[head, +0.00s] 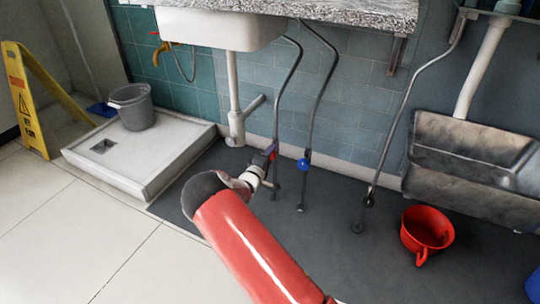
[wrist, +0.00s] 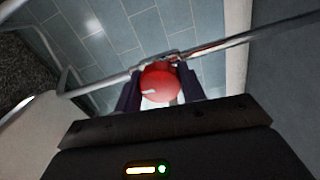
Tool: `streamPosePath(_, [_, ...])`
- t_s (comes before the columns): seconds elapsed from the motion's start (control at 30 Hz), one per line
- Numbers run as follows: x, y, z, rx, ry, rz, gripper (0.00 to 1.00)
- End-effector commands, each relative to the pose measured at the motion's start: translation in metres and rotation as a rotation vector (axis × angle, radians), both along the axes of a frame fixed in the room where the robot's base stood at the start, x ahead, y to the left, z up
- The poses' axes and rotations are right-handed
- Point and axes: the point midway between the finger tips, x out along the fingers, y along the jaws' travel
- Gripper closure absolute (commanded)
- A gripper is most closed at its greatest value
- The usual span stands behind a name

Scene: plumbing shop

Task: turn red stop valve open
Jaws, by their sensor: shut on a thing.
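The red stop valve's round handle (wrist: 160,80) sits between the two dark fingers of my gripper (wrist: 161,88) in the wrist view. The fingers are shut on it from both sides. A pale mark shows on the handle's face. In the head view my gripper (head: 266,166) reaches the left pipe under the sink, and a bit of the red valve (head: 270,149) shows past it. My arm and gripper hide most of the valve there. From these frames I cannot tell how far the handle is turned.
A blue valve (head: 303,164) is on the neighbouring pipe, close to the right. The white drain pipe (head: 235,115) stands to the left. A red pot (head: 427,231) lies on the floor at the right. A grey bucket (head: 132,106) stands in the shower tray (head: 165,168).

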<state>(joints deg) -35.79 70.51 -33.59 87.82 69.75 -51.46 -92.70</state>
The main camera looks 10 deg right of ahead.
Motion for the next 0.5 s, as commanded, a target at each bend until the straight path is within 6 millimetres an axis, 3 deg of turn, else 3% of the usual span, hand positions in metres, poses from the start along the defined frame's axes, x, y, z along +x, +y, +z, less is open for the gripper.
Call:
streamPosePath(0.33, [0.0006,0.0010,0.0000,-0.001,0.000,0.003,0.83])
streamPosePath(0.37, [0.0006,0.0010,0.0000,-0.001,0.000,0.003,0.58])
streamPosePath(0.5, [0.0005,0.0008,0.0000,-0.001,0.000,0.002,0.39])
